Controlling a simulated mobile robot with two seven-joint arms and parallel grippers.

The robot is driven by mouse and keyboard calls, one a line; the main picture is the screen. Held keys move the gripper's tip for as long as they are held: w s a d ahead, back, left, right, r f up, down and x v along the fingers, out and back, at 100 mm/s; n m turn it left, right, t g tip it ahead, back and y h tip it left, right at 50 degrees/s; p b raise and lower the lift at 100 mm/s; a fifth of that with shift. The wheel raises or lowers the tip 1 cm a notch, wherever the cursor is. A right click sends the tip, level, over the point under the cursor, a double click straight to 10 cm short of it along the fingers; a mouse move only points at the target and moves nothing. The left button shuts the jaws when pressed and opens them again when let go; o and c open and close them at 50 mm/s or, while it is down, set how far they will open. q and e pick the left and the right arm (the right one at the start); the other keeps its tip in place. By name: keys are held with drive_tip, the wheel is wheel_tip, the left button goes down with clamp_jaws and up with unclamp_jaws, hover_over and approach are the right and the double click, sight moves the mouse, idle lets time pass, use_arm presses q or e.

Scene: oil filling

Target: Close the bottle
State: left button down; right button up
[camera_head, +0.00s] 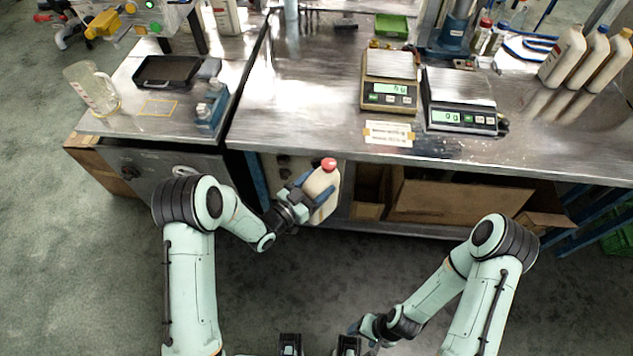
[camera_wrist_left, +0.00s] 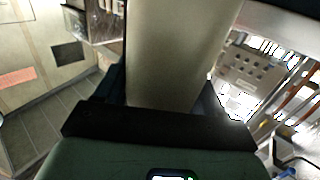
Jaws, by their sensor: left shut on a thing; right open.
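A cream bottle (camera_head: 321,195) is held in the air in front of the bench edge, tilted slightly. A red cap (camera_head: 329,164) shows at its top; how tightly it sits cannot be told. My left gripper (camera_head: 314,194) is shut on the bottle's body. In the left wrist view the pale bottle body (camera_wrist_left: 180,50) stands between the fingers, and its top is out of that view. My right gripper (camera_head: 362,328) is open and empty, low in the head view, well below and right of the bottle.
On the steel bench (camera_head: 300,90) stand two scales (camera_head: 390,82) (camera_head: 460,100) and several similar bottles (camera_head: 563,55) at the right. A glass jug (camera_head: 92,88) and a black tray (camera_head: 165,70) are on the left table. Cardboard boxes (camera_head: 460,200) lie beneath the bench.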

use_arm(q)
drive_tip(key=shift+r, duration=0.15)
use_arm(e)
drive_tip(key=c, duration=0.5)
use_arm(q)
drive_tip(key=s+a+r+n+t+y, duration=0.1)
drive_tip(key=a+n+t+y, duration=0.1)
drive_tip(key=a+n+y, duration=0.2)
drive_tip(key=s+a+r+n+t+y, duration=0.1)
drive_tip(key=a+r+n+t+y, duration=0.1)
drive_tip(key=a+n+y, duration=0.2)
drive_tip(key=a+y, duration=0.3)
drive_tip(key=a, duration=0.2)
drive_tip(key=shift+a+r+y, duration=0.15)
drive_tip(key=shift+r+y, duration=0.15)
use_arm(e)
drive_tip(key=shift+o, duration=0.2)
